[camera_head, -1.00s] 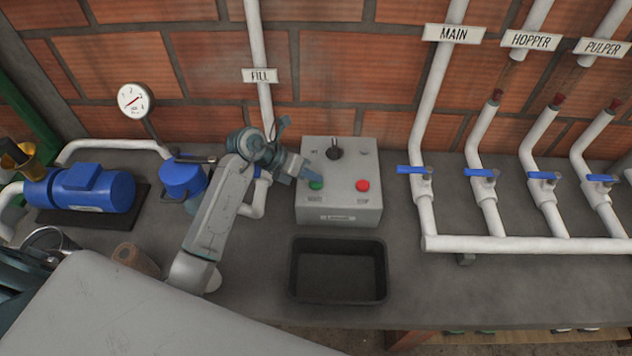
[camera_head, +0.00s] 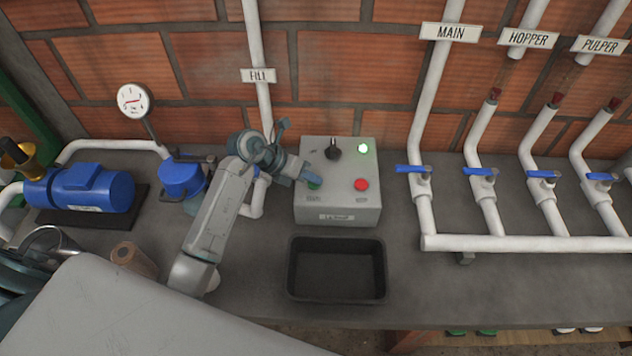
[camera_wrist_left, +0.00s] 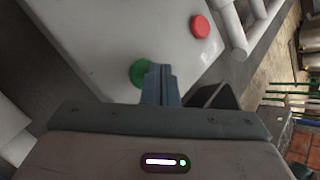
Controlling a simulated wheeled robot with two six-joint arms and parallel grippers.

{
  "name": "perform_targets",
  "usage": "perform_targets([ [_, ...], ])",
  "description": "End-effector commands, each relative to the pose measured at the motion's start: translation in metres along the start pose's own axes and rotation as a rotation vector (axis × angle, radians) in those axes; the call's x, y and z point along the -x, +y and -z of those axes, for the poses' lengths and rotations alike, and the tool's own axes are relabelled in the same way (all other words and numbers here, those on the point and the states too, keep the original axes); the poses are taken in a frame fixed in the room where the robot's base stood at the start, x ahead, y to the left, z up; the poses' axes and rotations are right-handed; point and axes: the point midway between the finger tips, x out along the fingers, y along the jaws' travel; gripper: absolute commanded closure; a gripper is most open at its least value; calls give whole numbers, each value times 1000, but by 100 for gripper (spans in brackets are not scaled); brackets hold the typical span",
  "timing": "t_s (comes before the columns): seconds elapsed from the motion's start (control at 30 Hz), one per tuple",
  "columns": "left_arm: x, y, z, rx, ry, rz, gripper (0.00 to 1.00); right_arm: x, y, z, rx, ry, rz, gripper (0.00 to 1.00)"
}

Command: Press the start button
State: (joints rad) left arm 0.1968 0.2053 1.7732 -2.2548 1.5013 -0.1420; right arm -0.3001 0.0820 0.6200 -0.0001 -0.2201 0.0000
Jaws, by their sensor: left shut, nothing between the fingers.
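The control box (camera_head: 337,205) is grey and stands on the counter against the brick wall. The green start button (camera_head: 314,184) is on its left side and is partly hidden by my gripper. In the left wrist view the green button (camera_wrist_left: 139,72) shows beside the fingertips. My left gripper (camera_head: 308,176) is shut and empty, its tips at the green button; I cannot tell whether they touch. A red button (camera_head: 361,185) sits to the right, a black knob (camera_head: 333,152) above. A small lamp (camera_head: 362,148) at the upper right glows green. My right gripper is not in view.
An empty black tray (camera_head: 337,299) lies in front of the box. White pipes with blue valve handles (camera_head: 412,169) stand to the right. A blue pump motor (camera_head: 80,188) and a gauge (camera_head: 133,100) are at the left.

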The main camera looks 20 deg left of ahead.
Motion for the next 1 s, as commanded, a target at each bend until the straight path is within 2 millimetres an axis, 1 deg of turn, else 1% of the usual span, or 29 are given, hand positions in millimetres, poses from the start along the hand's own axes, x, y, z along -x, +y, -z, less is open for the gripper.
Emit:
perform_targets([
  [0.03,-6,2,6,9,8,4,100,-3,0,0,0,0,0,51],
  [0.5,-6,3,8,10,10,4,100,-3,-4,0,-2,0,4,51],
  [0.87,8,0,-4,7,8,2,100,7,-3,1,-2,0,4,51],
  [1.0,10,-1,-6,6,6,2,100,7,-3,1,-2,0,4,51],
])
